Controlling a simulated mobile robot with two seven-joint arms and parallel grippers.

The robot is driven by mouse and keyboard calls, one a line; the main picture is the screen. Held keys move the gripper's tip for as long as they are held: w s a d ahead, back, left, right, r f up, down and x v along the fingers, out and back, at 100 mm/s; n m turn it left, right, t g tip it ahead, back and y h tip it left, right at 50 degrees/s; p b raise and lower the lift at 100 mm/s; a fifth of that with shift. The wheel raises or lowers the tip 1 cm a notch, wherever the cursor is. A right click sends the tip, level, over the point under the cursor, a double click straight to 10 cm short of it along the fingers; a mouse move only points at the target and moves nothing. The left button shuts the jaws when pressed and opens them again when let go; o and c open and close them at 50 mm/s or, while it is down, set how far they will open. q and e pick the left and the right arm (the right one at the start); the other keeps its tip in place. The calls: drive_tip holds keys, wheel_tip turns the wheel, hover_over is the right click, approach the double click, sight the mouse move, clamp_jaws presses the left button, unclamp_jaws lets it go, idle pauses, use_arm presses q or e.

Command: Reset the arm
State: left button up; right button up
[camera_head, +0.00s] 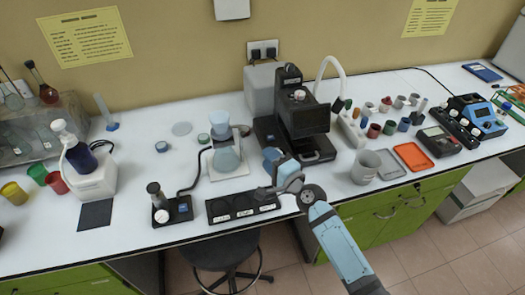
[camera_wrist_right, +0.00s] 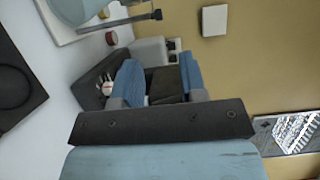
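My right arm comes in from the lower right in the head view. Its gripper (camera_head: 273,158) is above the front part of the white bench, in front of the black machine (camera_head: 302,118) and to the right of the glass flask (camera_head: 227,158). In the right wrist view the two blue fingers (camera_wrist_right: 160,78) stand apart with nothing held between them. The black machine shows behind them there. My left arm and gripper are not in the head view.
A black tray with round recesses (camera_head: 240,207) lies at the bench front, below the gripper. A grey cup (camera_head: 365,167) and an orange tray (camera_head: 413,157) are to the right. Several coloured cups stand behind them. A stool (camera_head: 225,252) is below the front edge.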

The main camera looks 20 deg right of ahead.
drive_tip(key=shift+s, duration=0.1)
idle(0.4)
drive_tip(key=s+d+f+n+g+h, duration=0.1)
drive_tip(key=s+f+n+g, duration=0.1)
drive_tip(key=s+f+n, duration=0.3)
drive_tip(key=s+d+f+n+g+h, duration=0.1)
drive_tip(key=s+f+n, duration=0.4)
drive_tip(key=s, duration=0.8)
drive_tip(key=s+d+f+n+g+h, duration=0.1)
drive_tip(key=s+f+n+g, duration=0.1)
drive_tip(key=s+f+n, duration=0.4)
drive_tip(key=s, duration=0.3)
drive_tip(key=shift+s+n+g+h, duration=0.15)
drive_tip(key=shift+n+g+h, duration=0.15)
drive_tip(key=shift+h, duration=0.1)
